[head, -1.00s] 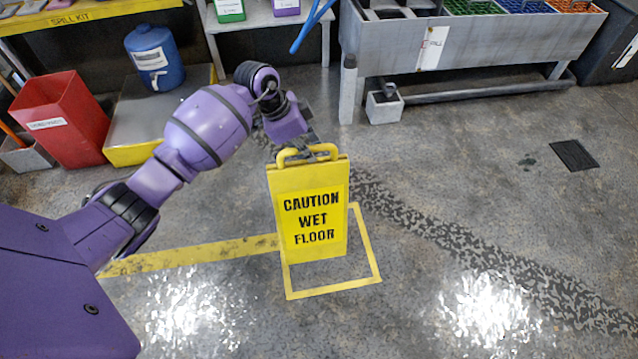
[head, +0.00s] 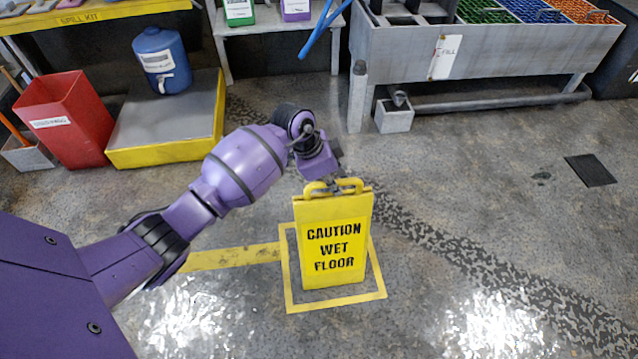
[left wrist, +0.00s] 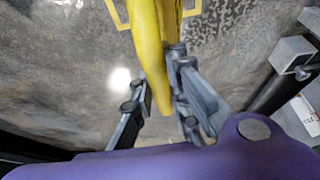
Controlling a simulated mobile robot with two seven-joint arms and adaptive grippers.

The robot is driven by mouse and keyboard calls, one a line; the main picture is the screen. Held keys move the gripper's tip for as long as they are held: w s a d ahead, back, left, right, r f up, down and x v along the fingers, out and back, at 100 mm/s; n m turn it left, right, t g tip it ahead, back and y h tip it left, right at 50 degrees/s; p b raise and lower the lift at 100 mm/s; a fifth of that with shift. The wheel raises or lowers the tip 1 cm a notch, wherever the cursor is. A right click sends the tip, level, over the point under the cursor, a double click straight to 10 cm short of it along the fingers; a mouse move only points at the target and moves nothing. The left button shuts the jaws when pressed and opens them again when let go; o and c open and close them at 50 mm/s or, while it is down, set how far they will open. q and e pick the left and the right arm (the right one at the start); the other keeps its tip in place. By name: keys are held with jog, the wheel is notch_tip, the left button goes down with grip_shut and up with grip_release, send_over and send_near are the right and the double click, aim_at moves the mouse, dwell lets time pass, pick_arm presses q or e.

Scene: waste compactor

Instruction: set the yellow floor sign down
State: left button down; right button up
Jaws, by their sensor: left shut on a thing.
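The yellow floor sign (head: 334,242), lettered CAUTION WET FLOOR, is upright with its lettered face towards me. It shows within the yellow square outline (head: 336,305) painted on the floor, and its lower edge appears just inside the front line. I cannot tell whether its base touches the floor. My left gripper (head: 334,186) is at the top of the sign, shut on its looped handle. In the left wrist view the fingers (left wrist: 162,98) sit on both sides of the yellow sign (left wrist: 150,45). My right gripper is not in view.
A yellow floor line (head: 232,257) runs left from the square. A red bin (head: 68,125), a blue jug (head: 161,60) and a yellow-edged platform (head: 165,115) stand at back left. A grey trough bench (head: 500,50) stands behind. Floor right of the sign is open, with a dark grate (head: 590,170).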

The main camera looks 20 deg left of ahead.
pick_arm(q)
jog(key=shift+w+r, duration=0.15)
jog(key=c, duration=1.7)
grip_release()
jog(key=p+v, duration=0.4)
jog(key=v, duration=0.7)
jog(key=shift+r, duration=0.15)
jog(key=shift+s+a+r, duration=0.15)
jog(key=shift+s+r, duration=0.15)
